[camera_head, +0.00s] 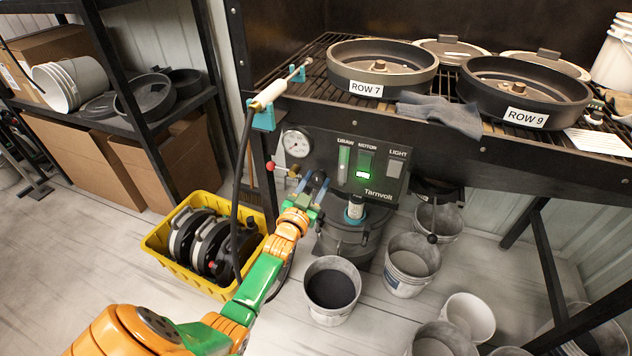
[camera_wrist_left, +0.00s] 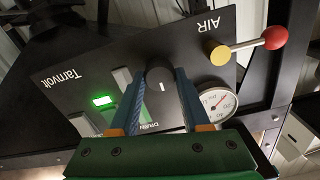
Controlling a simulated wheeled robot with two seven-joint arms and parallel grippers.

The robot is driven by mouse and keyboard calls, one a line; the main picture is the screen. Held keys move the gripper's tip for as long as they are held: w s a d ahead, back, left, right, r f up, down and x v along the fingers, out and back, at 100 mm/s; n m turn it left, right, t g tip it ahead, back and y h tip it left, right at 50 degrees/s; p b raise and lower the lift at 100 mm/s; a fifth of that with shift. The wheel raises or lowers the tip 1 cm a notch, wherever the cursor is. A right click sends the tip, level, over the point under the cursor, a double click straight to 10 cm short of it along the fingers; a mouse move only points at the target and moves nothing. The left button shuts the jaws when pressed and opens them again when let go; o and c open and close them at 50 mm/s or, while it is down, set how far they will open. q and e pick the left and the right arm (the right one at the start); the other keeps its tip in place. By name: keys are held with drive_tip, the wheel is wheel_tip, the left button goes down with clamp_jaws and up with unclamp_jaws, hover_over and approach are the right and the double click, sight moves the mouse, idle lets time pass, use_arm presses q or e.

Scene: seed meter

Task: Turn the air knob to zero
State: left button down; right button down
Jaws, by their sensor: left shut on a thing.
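The air knob (camera_wrist_left: 160,76) is a round black knob with a short white mark on its face, on the dark control panel (camera_head: 412,166). In the left wrist view the mark runs nearly up and down. The word AIR stands on the panel to the right of the knob. My left gripper (camera_head: 315,184) reaches the panel's lower left part. In the left wrist view its blue fingers (camera_wrist_left: 160,84) stand on both sides of the knob, shut on it. My right gripper is not in view.
A lever with a red ball (camera_wrist_left: 275,38) and yellow hub (camera_wrist_left: 220,54) is close beside the knob. A round gauge (camera_head: 297,143) is above. A hose wand (camera_head: 272,95) hangs at the bench corner. A yellow crate (camera_head: 160,252) and a bucket (camera_head: 332,312) stand below.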

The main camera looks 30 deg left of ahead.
use_arm(q)
drive_tip(key=shift+f, duration=0.2)
idle(0.3)
drive_tip(key=shift+c, duration=1.9)
unclamp_jaws()
drive_tip(key=shift+r, duration=0.1)
drive_tip(key=p+v, duration=0.1)
drive_tip(key=v, duration=0.6)
drive_tip(key=shift+p, duration=0.3)
drive_tip(key=shift+s, duration=0.1)
